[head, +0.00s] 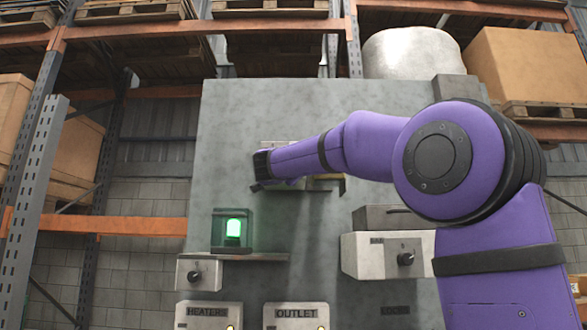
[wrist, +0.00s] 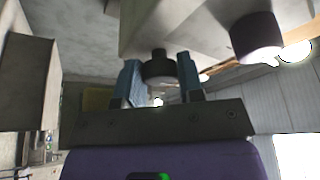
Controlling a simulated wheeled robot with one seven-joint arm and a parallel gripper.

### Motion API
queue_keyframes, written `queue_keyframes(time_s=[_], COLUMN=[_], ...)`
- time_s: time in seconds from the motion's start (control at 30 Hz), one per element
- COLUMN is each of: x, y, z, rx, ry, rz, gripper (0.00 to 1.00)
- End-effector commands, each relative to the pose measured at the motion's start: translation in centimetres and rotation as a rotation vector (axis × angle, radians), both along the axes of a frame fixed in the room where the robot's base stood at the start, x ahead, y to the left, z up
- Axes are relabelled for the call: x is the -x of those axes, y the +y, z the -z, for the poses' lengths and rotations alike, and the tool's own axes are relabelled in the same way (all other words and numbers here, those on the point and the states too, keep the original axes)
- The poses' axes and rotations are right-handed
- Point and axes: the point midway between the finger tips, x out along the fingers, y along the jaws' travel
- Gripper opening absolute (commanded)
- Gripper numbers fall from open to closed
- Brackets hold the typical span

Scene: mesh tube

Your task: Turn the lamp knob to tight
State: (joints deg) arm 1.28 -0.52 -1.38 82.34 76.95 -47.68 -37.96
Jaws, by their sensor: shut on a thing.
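In the wrist view, my gripper (wrist: 158,66) has its two blue-grey fingers on either side of a dark round knob (wrist: 159,71), shut on it. I take this to be the lamp knob, on the underside or face of a pale box (wrist: 160,22). A dark cylinder with a bright white end (wrist: 257,38) sits to the right of the knob. In the head view, my purple arm reaches to a box (head: 283,145) on the grey panel. There the arm hides the knob and most of the box. No knob marking is readable.
A green lit lamp (head: 233,228) stands on a shelf left of my arm. Below it is a box with a black knob (head: 195,276). Another box with a knob (head: 405,258) juts out at the right.

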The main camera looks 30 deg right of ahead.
Motion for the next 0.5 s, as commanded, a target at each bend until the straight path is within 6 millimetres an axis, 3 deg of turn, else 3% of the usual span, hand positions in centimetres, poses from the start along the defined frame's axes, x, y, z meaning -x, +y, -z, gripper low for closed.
queue_keyframes(time_s=[0.5], x=[-0.18], y=[0.17], z=[-0.15], rx=[-0.321], ry=[-0.215], rz=[0.000], gripper=[0.11])
